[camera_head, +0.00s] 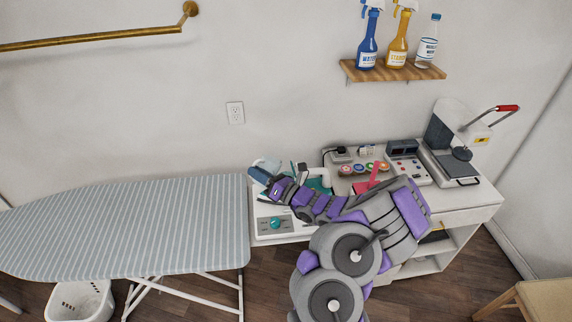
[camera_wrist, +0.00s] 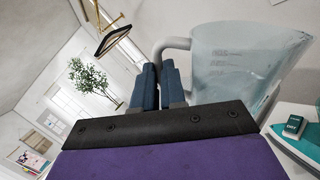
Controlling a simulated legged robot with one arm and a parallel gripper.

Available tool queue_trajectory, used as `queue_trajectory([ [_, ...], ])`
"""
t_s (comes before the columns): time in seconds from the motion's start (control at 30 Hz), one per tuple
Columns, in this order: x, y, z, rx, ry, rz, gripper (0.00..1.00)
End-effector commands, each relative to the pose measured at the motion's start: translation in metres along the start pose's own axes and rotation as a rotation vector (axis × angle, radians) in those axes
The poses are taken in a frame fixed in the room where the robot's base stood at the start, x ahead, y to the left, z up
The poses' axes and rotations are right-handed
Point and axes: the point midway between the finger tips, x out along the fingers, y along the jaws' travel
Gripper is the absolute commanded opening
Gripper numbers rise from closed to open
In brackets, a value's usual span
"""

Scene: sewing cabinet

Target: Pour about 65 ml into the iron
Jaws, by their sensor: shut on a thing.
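My gripper (camera_wrist: 158,75) is shut on the handle (camera_wrist: 176,44) of a clear measuring jug (camera_wrist: 245,65). In the head view the jug (camera_head: 268,166) shows only in part at the left end of the white cabinet, beside my gripper (camera_head: 266,178). I cannot tell its water level or tilt. The teal and white iron (camera_head: 319,186) is right of the jug, partly hidden by my arm. In the wrist view, a teal and white part (camera_wrist: 309,147), seemingly the iron or its station, shows at lower right. A white station with a teal dial (camera_head: 275,223) is in front of my gripper.
A striped ironing board (camera_head: 130,220) stands left of the cabinet (camera_head: 470,195). A heat press (camera_head: 455,160) stands on the cabinet's right end. A wall shelf (camera_head: 393,74) holds a blue bottle (camera_head: 367,42), a yellow bottle (camera_head: 398,40) and a clear bottle (camera_head: 428,45).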

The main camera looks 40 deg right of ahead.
Motion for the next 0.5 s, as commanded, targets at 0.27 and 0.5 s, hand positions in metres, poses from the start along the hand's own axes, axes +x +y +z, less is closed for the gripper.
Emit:
queue_trajectory([
  [0.27, 0.002, 0.006, -0.022, -0.117, 0.039, 0.005, 0.0],
  [0.5, 0.003, 0.007, -0.03, -0.167, 0.057, 0.006, 0.0],
])
